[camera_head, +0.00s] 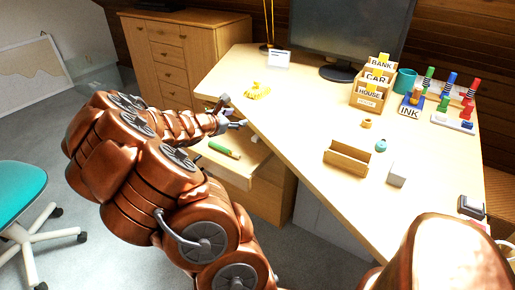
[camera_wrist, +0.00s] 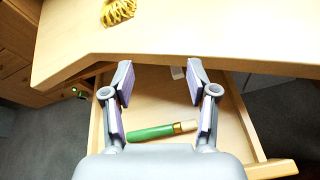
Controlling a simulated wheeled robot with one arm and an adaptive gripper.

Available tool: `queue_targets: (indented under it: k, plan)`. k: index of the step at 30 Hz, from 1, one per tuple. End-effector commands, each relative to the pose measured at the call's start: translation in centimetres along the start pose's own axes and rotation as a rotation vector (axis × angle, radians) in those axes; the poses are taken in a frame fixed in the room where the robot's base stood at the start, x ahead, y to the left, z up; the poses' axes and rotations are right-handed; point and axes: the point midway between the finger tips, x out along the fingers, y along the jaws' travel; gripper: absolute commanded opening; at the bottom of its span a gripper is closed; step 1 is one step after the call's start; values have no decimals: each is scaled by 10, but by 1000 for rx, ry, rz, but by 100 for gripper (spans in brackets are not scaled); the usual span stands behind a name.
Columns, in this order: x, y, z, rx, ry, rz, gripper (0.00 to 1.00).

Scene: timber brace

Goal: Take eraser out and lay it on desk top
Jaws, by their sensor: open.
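The desk drawer (camera_head: 226,165) is pulled open below the left edge of the desk top (camera_head: 300,120). In the head view my gripper (camera_head: 232,112) is beside the desk edge.
A green stick with a pale end (camera_wrist: 162,131) lies in the drawer. The desk middle is clear.

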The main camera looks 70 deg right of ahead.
Motion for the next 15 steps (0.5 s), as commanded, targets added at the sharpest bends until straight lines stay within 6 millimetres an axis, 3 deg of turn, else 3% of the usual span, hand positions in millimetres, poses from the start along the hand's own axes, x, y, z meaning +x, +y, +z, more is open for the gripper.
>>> queue_targets:
  k: [1, 6, 15]
  plan:
    - [23, -7, -28, -75, 10, 6, 58]
    - [64, -16, -76, -271, 50, 34, 58]
    - [92, -37, -90, -327, 57, 2, 58]
